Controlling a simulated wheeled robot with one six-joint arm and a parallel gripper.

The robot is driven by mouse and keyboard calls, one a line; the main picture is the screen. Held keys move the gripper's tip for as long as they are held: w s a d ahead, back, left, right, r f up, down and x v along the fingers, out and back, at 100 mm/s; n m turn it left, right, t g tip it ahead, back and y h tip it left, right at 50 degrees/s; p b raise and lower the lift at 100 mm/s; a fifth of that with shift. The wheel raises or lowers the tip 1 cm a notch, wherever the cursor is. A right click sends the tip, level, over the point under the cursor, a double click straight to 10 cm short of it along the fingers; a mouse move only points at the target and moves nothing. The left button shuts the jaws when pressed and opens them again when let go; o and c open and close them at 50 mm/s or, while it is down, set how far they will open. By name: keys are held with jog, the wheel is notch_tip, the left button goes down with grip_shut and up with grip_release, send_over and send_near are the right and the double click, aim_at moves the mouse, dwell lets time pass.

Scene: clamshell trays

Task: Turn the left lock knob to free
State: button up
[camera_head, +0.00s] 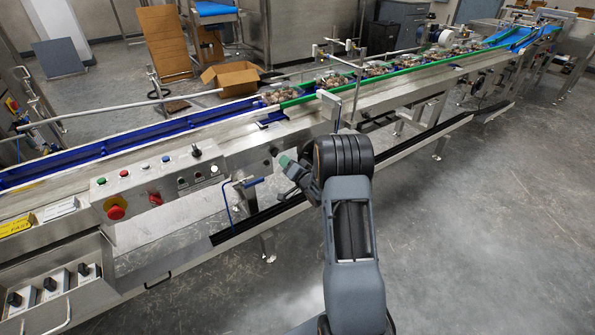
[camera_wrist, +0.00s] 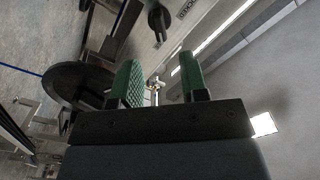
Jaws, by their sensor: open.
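My gripper (camera_head: 287,163) is at the conveyor's near side, right of the control panel, with part of its jaws hidden by my arm. In the wrist view, its two green finger pads (camera_wrist: 161,75) stand apart with nothing held between them. A black knob-like part (camera_wrist: 157,19) sits on the pale metal face ahead, apart from the fingers. A large black disc (camera_wrist: 78,84) is left of the fingers. I cannot tell which part is the left lock knob, or its setting.
The control panel (camera_head: 137,181) has a red mushroom button (camera_head: 115,212) and a black selector (camera_head: 196,151). A switch box (camera_head: 60,284) is at lower left. The conveyor frame (camera_head: 330,125) runs along beyond my gripper. The floor at right is clear.

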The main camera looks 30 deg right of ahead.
jog(key=s, duration=0.6)
jog(key=shift+s+d, duration=0.25)
jog(key=shift+d, duration=0.1)
